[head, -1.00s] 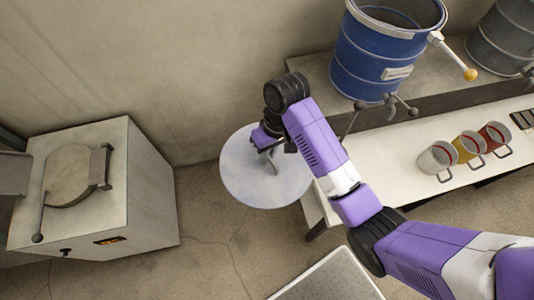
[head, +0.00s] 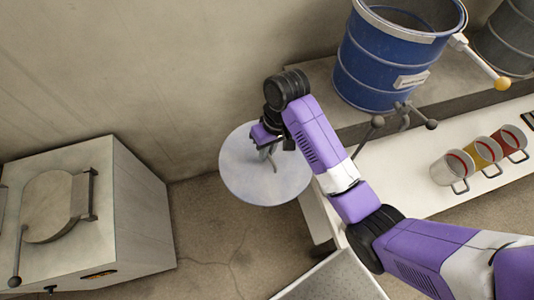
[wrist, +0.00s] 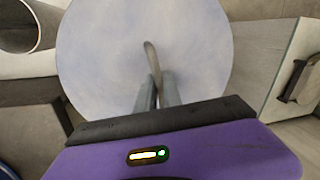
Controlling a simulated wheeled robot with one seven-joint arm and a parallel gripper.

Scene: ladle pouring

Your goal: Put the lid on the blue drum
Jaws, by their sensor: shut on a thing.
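The lid is a pale round disc (head: 240,180) with a curved handle in its middle. My gripper (head: 265,152) is shut on that handle and holds the lid out to the left of the bench. In the wrist view the lid (wrist: 100,50) fills the upper middle, and the fingers (wrist: 158,90) close around the handle. The blue drum (head: 375,65) stands upright with its top open, on the grey ledge at the upper right. The lid is apart from the drum, to its lower left.
A grey drum (head: 508,45) stands right of the blue one. Three mugs (head: 452,168) stand on the white bench (head: 400,185). A lever with a yellow knob (head: 502,83) juts out near the drum. A boxy furnace-like unit (head: 140,220) stands at left. Floor between is clear.

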